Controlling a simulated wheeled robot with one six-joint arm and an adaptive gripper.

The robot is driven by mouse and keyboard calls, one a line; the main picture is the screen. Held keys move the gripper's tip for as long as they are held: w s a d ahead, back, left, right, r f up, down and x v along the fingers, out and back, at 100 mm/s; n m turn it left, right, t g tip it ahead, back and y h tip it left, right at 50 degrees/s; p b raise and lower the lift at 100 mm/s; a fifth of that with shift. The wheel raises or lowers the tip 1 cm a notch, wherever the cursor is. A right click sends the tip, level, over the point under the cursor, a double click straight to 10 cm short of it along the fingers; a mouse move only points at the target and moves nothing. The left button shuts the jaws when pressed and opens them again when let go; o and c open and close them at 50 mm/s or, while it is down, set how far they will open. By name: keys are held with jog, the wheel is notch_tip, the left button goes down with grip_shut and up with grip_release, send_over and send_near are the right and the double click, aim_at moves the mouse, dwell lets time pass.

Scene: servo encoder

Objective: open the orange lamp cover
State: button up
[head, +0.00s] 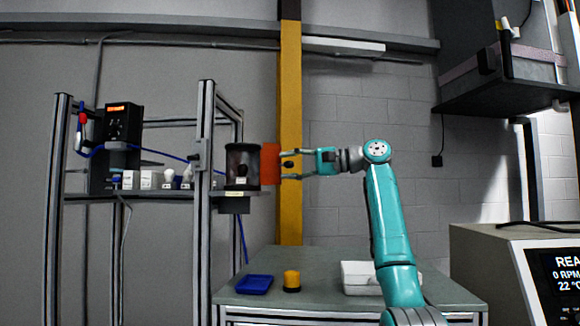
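The orange lamp cover (270,165) is a flat upright orange panel at the right side of a dark cylindrical housing (243,166) on the frame's shelf. A small dark knob (289,164) shows just right of the panel. My gripper (284,164) reaches in from the right at the cover's height. Its two fingers are spread apart, one above and one below the knob, with a gap to it on both sides. The fingertips are at the cover's right edge; I cannot tell whether they touch it.
A metal profile frame (205,200) stands left, with a black device (122,135) and white blocks on its shelf. On the table (325,262) below lie a blue tray (254,284), a yellow-and-black object (291,281) and a white box (358,276). A yellow post (290,100) stands behind my gripper.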

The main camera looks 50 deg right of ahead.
jog(key=shift+s, duration=0.1)
jog(key=v, duration=1.1)
jog(key=shift+s+d, duration=0.15)
jog(key=shift+s, duration=0.2)
jog(key=shift+s, duration=0.1)
